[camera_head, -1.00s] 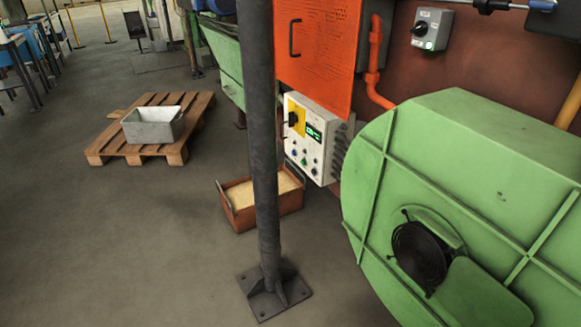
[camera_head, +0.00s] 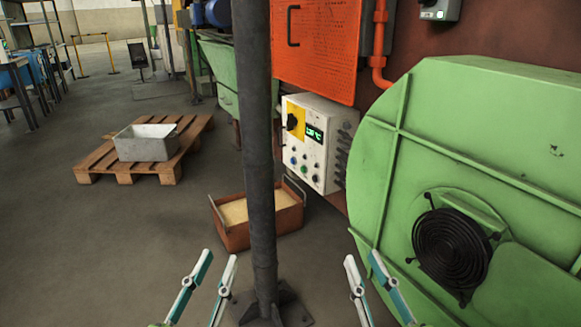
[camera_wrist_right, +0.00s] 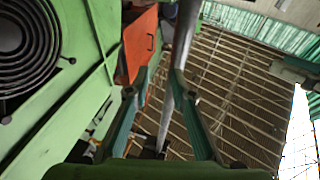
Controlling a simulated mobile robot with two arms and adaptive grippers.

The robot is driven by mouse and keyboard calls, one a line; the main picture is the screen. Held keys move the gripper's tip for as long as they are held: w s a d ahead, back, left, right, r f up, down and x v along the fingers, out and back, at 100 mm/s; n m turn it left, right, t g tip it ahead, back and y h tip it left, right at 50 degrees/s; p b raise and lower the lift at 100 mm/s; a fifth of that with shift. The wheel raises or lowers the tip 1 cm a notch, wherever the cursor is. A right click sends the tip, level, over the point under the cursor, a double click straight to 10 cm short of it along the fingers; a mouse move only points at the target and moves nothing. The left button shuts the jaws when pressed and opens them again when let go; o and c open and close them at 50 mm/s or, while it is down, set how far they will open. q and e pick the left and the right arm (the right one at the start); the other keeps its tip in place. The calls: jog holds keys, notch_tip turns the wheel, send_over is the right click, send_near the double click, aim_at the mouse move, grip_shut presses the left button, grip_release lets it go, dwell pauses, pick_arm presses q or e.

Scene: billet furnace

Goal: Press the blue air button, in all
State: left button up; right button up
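The white control box (camera_head: 322,176) hangs beyond the dark post, with a yellow-backed black switch (camera_head: 292,122), a green-lit display (camera_head: 314,134) and several small buttons below. A small bluish button (camera_head: 293,161) seems to be at the left of these; its colour is hard to confirm at this size. My left gripper (camera_head: 220,257) is open and empty at the bottom, left of the post. My right gripper (camera_head: 361,257) is open and empty, right of the post. Its spread fingers also show in the right wrist view (camera_wrist_right: 159,72). Neither gripper touches the box.
The dark post (camera_head: 258,150) stands between the grippers, before the box's left side. A green blower housing (camera_head: 385,150) fills the right. A brown sand-filled crate (camera_head: 236,238) sits below the box. A pallet (camera_head: 95,165) carries a grey bin (camera_head: 146,146).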

jog(key=shift+c, duration=0.3)
grip_shut()
